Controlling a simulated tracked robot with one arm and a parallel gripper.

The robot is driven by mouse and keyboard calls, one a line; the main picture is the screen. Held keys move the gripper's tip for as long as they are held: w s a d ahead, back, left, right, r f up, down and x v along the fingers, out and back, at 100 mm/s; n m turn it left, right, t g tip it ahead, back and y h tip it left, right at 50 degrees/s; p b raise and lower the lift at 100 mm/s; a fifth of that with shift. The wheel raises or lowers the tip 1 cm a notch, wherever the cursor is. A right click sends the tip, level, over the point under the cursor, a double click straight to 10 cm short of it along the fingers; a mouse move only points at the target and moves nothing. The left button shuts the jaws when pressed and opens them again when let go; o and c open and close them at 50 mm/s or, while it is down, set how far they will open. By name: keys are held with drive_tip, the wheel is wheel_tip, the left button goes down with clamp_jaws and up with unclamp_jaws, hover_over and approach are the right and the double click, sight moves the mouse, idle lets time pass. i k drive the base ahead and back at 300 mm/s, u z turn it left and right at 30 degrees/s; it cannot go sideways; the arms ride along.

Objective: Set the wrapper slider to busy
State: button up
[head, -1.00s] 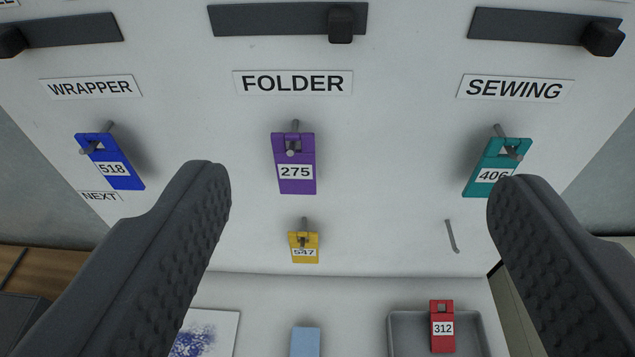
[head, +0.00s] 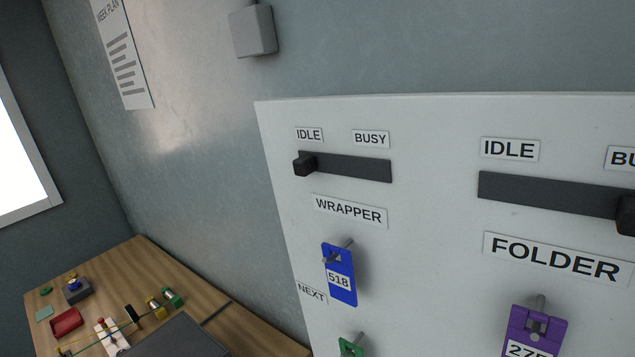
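The wrapper slider is a black knob (head: 304,164) on a dark horizontal track (head: 352,168), above the WRAPPER label (head: 350,210) on the white board. The knob sits at the left end of the track, under the IDLE label (head: 309,134). The BUSY label (head: 370,139) is above the right part of the track. My gripper does not show in the view now.
A blue tag 518 (head: 339,275) hangs on a peg below, with a green tag (head: 350,347) lower down. The folder slider knob (head: 625,215) is at the right edge, above a purple tag (head: 533,330). A wooden table (head: 215,300) with small items stands lower left.

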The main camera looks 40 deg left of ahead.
sight(304, 165)
drive_tip(key=k, duration=1.3)
drive_tip(key=u, duration=0.5)
drive_tip(key=i, duration=0.7)
drive_tip(key=u, duration=0.35)
drive_tip(key=i, duration=1.1)
drive_tip(key=z, duration=0.7)
